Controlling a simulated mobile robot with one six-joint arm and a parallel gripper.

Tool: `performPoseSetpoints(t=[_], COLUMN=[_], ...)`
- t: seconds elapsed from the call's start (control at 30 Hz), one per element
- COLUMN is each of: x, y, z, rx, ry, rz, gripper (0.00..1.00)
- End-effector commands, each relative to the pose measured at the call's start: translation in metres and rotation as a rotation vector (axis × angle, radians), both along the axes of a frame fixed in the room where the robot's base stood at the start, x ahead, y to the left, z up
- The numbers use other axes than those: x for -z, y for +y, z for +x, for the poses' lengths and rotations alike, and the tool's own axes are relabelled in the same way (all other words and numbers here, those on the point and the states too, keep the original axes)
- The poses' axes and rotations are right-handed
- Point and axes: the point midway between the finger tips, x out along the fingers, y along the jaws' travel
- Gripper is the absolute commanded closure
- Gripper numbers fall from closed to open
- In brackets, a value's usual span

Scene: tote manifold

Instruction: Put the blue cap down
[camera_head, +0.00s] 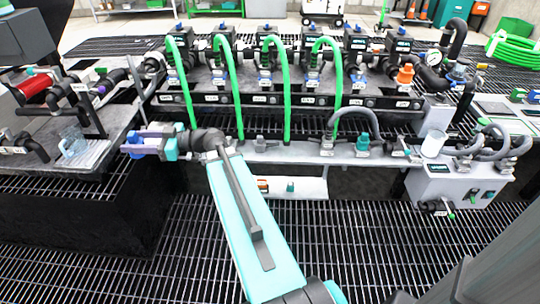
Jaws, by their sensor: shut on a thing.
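My gripper (140,142) reaches to the left from my wrist, beside the right edge of the left bench. It is shut on the blue cap (134,139), which shows as a small blue piece between the pale fingers. The fingers hide part of the cap. The cap looks to be held above or beside the bench edge; I cannot tell whether it touches anything.
The left bench (98,154) holds a clear jug (73,144), a red cylinder (39,90) and black fittings. The manifold with several green hoses (280,90) stands behind.

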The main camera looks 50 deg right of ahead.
Motion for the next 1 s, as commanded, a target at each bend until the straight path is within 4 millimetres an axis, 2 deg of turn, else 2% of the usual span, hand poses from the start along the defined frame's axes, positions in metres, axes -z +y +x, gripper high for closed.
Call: performPoseSetpoints(t=[0.03, 0.1, 0.27, 0.47, 0.77, 1.0], x=[0.014, 0.022, 0.042, 0.066, 0.102, 0.131], y=[-0.024, -0.053, -0.118, -0.201, -0.320, -0.409], z=[0.004, 0.006, 0.007, -0.001, -0.033, -0.073], rx=[0.048, 0.109, 0.245, 0.413, 0.654, 0.842], ry=[-0.002, -0.003, -0.005, -0.007, -0.007, -0.005], rz=[0.001, 0.001, 0.001, 0.000, -0.001, 0.000], gripper=[0.83, 0.83, 0.83, 0.83, 0.83, 0.83])
